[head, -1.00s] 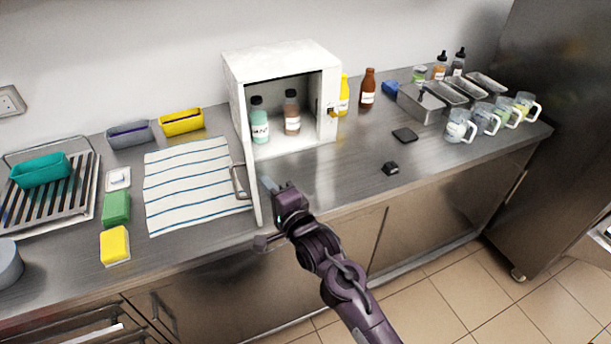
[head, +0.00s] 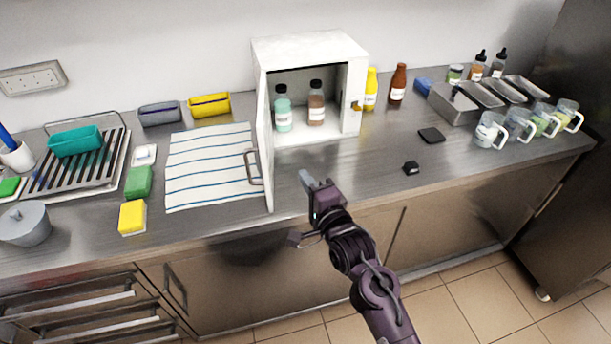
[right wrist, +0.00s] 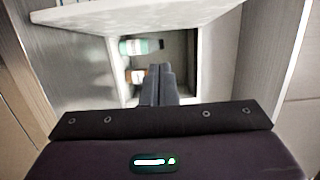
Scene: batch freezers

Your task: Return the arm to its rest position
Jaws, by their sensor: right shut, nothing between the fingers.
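My right gripper (head: 306,180) is shut and empty in the head view, in front of the open white cabinet (head: 310,48) and over the counter's front edge. Its closed fingers (right wrist: 158,85) point toward the cabinet opening in the right wrist view. The cabinet door (head: 264,140) stands open toward the front, just left of the gripper, with a gap between them in the head view. Inside the cabinet stand a green bottle (head: 284,116) and a brown-filled bottle (head: 316,104). My left gripper is not in view.
A striped towel (head: 210,165), sponges (head: 132,217) and a dish rack (head: 75,170) lie left of the door. Right of the cabinet are bottles (head: 397,84), metal trays (head: 455,108) and several mugs (head: 490,130).

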